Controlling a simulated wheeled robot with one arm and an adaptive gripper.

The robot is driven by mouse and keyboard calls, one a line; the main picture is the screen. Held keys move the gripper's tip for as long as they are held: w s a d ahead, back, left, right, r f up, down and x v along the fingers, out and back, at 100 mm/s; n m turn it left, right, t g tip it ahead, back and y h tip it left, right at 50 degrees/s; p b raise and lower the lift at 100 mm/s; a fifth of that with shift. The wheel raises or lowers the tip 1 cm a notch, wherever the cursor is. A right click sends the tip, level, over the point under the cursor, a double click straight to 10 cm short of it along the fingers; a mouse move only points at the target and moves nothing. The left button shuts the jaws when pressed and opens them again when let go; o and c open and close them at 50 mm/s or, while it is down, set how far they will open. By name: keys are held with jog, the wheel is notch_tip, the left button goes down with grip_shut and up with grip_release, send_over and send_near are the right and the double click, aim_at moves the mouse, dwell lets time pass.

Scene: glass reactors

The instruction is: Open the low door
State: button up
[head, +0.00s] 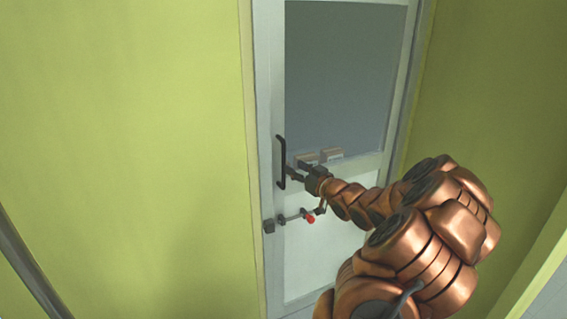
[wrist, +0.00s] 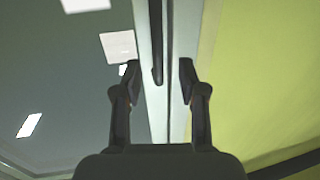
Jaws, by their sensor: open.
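The door (head: 272,90) is pale grey with a dark glass pane above and a light panel below; it looks shut in its frame. A black vertical bar handle (head: 281,160) is on its left edge. My gripper (head: 295,175) is at the handle's lower part, just to its right. In the wrist view my gripper (wrist: 159,78) is open, and the handle (wrist: 157,45) reaches down between the two fingertips, nearer the left one. I cannot tell whether a finger touches it.
Below the handle is a latch bar with a red knob (head: 310,218). Two small pale boxes (head: 320,157) show at the pane's lower edge. A green wall (head: 130,150) stands left of the door, and another green wall (head: 500,100) is close on the right.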

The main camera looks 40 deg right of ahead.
jog(key=shift+w+d+p, duration=0.25)
jog(key=shift+w, duration=0.95)
jog(key=shift+w+d+p, duration=0.2)
jog(key=shift+w, duration=1.05)
jog(key=shift+w+d+p, duration=0.25)
jog(key=shift+w, duration=0.95)
jog(key=shift+c, duration=0.3)
grip_shut()
